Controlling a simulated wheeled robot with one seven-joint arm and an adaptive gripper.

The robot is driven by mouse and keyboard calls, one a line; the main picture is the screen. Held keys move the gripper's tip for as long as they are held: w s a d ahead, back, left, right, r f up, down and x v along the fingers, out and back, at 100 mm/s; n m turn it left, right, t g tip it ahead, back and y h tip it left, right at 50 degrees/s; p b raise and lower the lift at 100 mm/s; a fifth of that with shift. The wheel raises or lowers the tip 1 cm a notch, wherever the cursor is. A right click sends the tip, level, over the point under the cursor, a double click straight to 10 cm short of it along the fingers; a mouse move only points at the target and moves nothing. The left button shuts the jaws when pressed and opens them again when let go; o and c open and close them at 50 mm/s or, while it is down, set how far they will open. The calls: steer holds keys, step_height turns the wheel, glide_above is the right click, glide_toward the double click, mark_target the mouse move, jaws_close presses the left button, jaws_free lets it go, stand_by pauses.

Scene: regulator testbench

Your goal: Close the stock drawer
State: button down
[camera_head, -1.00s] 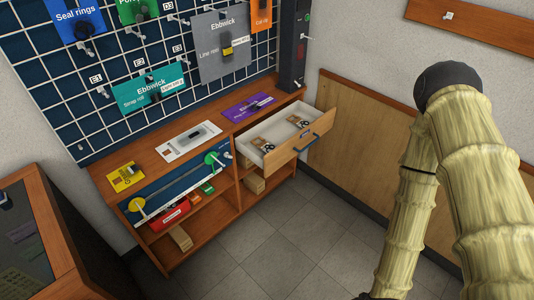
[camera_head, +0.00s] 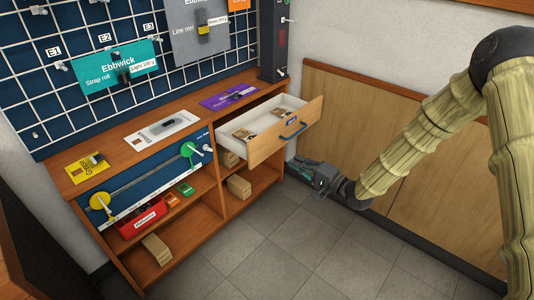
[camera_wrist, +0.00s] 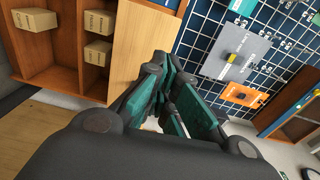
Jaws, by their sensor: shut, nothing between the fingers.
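The stock drawer (camera_head: 285,133) stands pulled out from the upper right of the wooden bench. Its front is light wood with a dark blue-grey handle (camera_head: 292,129), and small boxed items lie inside. My gripper (camera_head: 306,170) is shut and empty, below and to the right of the drawer front in the head view; no contact with it can be made out. In the wrist view, the teal fingers of my gripper (camera_wrist: 172,90) are together. A light wood panel, probably the drawer front (camera_wrist: 143,50), shows just beyond them. The handle cannot be made out there.
The bench (camera_head: 135,160) has open shelves with cardboard boxes (camera_head: 239,186) and a red bin (camera_head: 143,216). A pegboard grid (camera_head: 90,90) with hanging packs rises behind it. Wooden wall panelling (camera_head: 350,120) stands to the right. The tiled floor (camera_head: 290,250) in front is clear.

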mark_target(260, 141)
steer(key=shift+y, duration=0.3)
steer(key=x, duration=0.9)
steer(key=b+x, duration=0.1)
steer(key=x, duration=0.4)
steer(key=shift+w+a+r, duration=0.1)
steer(key=shift+w+r, duration=0.1)
steer(key=shift+r, duration=0.1)
